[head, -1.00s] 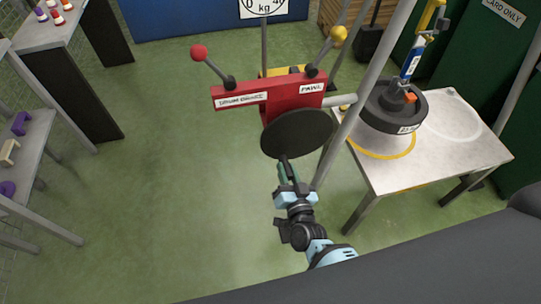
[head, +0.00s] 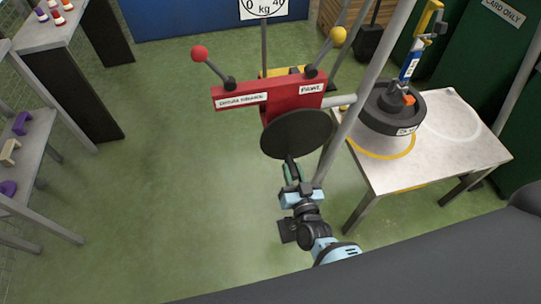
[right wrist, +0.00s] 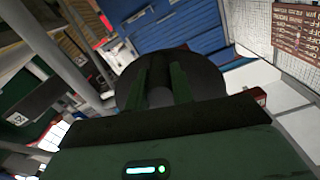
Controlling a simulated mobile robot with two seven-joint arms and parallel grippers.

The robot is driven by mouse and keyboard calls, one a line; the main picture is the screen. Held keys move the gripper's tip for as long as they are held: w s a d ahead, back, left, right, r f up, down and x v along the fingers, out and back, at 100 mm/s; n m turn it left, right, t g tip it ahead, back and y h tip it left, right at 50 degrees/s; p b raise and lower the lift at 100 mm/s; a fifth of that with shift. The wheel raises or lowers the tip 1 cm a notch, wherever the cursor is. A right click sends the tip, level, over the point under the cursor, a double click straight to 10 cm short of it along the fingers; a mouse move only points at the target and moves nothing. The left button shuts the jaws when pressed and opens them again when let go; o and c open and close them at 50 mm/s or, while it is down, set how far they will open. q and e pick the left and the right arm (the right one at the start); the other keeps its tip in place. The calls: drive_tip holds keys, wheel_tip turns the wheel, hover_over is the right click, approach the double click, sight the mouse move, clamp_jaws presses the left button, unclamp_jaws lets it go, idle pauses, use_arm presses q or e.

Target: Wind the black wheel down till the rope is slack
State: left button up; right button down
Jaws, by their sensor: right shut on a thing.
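The black wheel (head: 297,135) is a round disc on the front of the red winch box (head: 268,97). My right gripper (head: 290,166) is at the wheel's lower edge, shut on its handle, which is mostly hidden by the fingers. The right wrist view shows the two green fingers (right wrist: 162,88) on either side of a dark grip, with the wheel (right wrist: 207,74) behind. A black weight (head: 392,108) stands on the table inside a yellow ring, with a blue and yellow hook piece (head: 412,62) above it. I cannot tell the rope's tension. My left gripper is not in view.
A red-knobbed lever (head: 200,54) and a yellow-knobbed lever (head: 338,35) rise from the winch box. A grey post (head: 350,120) stands between the winch and the table (head: 455,150). Shelves stand at left; the green floor between is clear.

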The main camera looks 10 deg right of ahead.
drive_tip(key=shift+d+f, duration=0.15)
drive_tip(key=shift+d, duration=0.2)
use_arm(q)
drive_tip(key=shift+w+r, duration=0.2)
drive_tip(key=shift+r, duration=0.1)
use_arm(e)
drive_tip(key=shift+d+f+n, duration=0.1)
drive_tip(key=shift+d+n, duration=0.7)
drive_tip(key=shift+n, duration=0.3)
use_arm(q)
drive_tip(key=shift+p, duration=0.3)
use_arm(e)
drive_tip(key=shift+d, duration=0.1)
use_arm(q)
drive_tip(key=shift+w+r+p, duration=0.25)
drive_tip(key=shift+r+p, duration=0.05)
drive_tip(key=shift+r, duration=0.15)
use_arm(e)
drive_tip(key=shift+d+n, duration=0.8)
drive_tip(key=shift+n, duration=0.4)
drive_tip(key=shift+d+r, duration=0.15)
drive_tip(key=shift+r, duration=0.05)
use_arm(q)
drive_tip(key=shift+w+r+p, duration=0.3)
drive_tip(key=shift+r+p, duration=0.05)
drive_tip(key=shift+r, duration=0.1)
use_arm(e)
drive_tip(key=shift+d+r+n, duration=0.25)
drive_tip(key=shift+d+n, duration=0.5)
drive_tip(key=shift+n, duration=0.45)
